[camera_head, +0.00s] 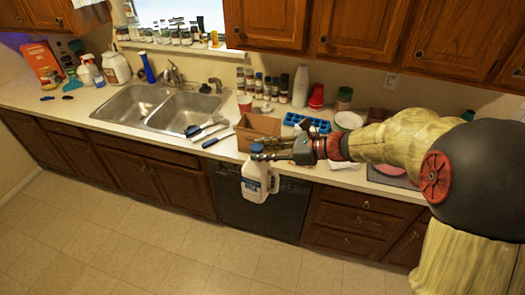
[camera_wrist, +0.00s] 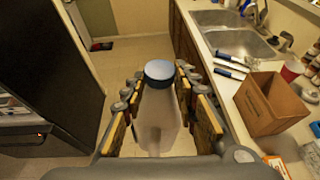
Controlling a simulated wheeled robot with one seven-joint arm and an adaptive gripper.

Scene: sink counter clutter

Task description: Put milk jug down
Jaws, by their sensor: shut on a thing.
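The milk jug (camera_head: 257,183) is white with a blue cap and a dark blue label. It hangs roughly upright in front of the counter edge, before the dark dishwasher front. My gripper (camera_head: 262,153) is shut on it near its top, just below the cap. In the wrist view the jug (camera_wrist: 158,115) is between the two fingers of my gripper (camera_wrist: 160,108), with floor behind it. The jug's underside is hidden in the wrist view.
The counter (camera_head: 228,153) holds a cardboard box (camera_head: 257,130), a blue tray (camera_head: 307,123), brushes with dark handles, cups and bottles. A double sink (camera_head: 165,107) is to the left. The floor (camera_head: 150,258) is clear.

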